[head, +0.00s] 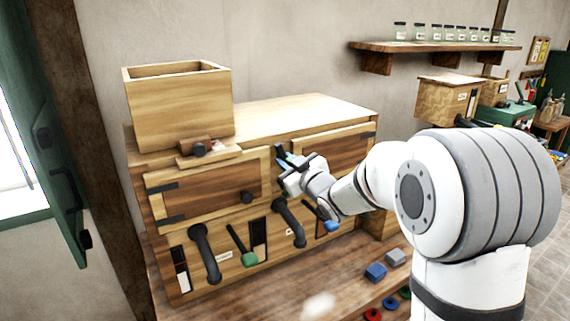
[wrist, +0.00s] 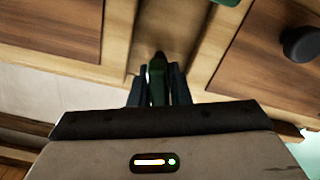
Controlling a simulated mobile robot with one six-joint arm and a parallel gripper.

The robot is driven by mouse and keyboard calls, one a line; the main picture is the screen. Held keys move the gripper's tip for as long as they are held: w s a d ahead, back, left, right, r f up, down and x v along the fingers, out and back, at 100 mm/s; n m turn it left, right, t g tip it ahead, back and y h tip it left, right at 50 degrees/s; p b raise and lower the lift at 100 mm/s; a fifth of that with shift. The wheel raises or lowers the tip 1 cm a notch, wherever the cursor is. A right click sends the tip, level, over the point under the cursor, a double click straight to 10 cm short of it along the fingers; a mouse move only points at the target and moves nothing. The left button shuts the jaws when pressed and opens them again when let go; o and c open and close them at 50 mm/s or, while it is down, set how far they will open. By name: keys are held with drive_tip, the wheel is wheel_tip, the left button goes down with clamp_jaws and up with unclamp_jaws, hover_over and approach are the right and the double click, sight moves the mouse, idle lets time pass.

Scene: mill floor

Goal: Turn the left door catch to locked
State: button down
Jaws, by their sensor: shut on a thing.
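The wooden cabinet has a left door (head: 210,190) with a dark round knob (head: 247,197), which also shows at the right of the wrist view (wrist: 300,43). A right door (head: 335,155) is beside it; both look closed. My gripper (head: 284,158) is at the upright post between the doors. In the wrist view its dark fingers (wrist: 158,85) are shut on a dark green catch (wrist: 157,78), which points lengthwise between them. In the head view my gripper and wrist mostly hide the catch, so I cannot tell its setting there.
Below the doors are black curved handles (head: 207,255), a green-tipped lever (head: 247,257) and a blue-tipped lever (head: 331,226). An open wooden box (head: 178,110) stands on top.

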drive_tip(key=shift+f+n+b, duration=0.5)
drive_tip(key=shift+n+b, duration=0.6)
drive_tip(key=shift+b, duration=1)
drive_tip(key=n+b, duration=0.3)
drive_tip(key=b, duration=0.2)
drive_tip(key=shift+s+a+f, duration=0.1)
drive_tip(key=shift+f, duration=0.05)
drive_tip(key=n+b, duration=0.4)
drive_tip(key=shift+n+b, duration=2.1)
drive_tip(key=shift+n, duration=0.1)
drive_tip(key=c, duration=1.5)
unclamp_jaws()
drive_tip(key=shift+r, duration=0.2)
drive_tip(key=shift+o, duration=0.3)
drive_tip(key=shift+r, duration=0.1)
